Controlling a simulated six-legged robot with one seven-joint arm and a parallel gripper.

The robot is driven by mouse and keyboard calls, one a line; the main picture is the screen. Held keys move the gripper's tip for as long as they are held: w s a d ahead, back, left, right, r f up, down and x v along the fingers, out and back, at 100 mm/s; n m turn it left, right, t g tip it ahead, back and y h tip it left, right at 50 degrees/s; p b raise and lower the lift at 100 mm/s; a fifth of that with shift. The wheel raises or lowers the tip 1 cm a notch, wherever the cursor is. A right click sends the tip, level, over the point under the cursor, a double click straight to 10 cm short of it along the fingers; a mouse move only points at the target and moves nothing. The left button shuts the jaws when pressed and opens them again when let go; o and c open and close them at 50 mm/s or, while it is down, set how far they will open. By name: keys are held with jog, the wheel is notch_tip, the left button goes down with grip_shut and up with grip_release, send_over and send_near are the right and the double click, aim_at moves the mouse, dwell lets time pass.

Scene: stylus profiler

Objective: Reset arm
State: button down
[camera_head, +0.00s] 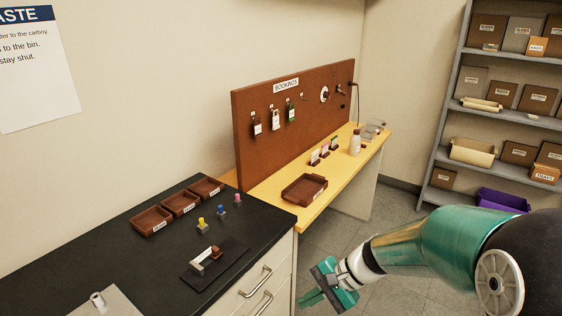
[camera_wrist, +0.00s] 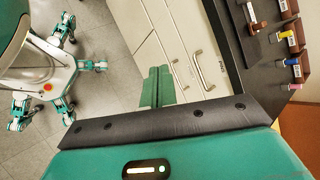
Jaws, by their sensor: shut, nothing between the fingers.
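My green gripper (camera_head: 313,298) shows at the lower right of the head view, in front of the black bench's drawers and above the floor. In the wrist view its two green fingers (camera_wrist: 158,86) lie side by side, pressed together with nothing between them. My arm reaches in from the right edge. The gripper is apart from the bench and everything on it.
The black bench (camera_head: 100,225) holds brown trays (camera_head: 152,221), colored pegs and a small device on a dark plate (camera_head: 213,261). A yellow table (camera_head: 345,170) with a pegboard (camera_head: 290,135) stands behind. Shelves (camera_head: 450,122) stand at right. Floor between is clear.

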jog(key=s+d+r+n+t+h, duration=0.2)
jog(key=s+d+r+n+h, duration=0.2)
jog(key=s+r, duration=0.3)
jog(key=s+d+r+n+t+h, duration=0.3)
jog(key=s+d+r+n+h, duration=0.1)
jog(key=s+r, duration=0.3)
jog(key=shift+d+r+h, duration=0.4)
jog(key=shift+d+r, duration=0.1)
jog(key=shift+d, duration=0.15)
jog(key=shift+a+n, duration=0.2)
jog(key=shift+n, duration=0.1)
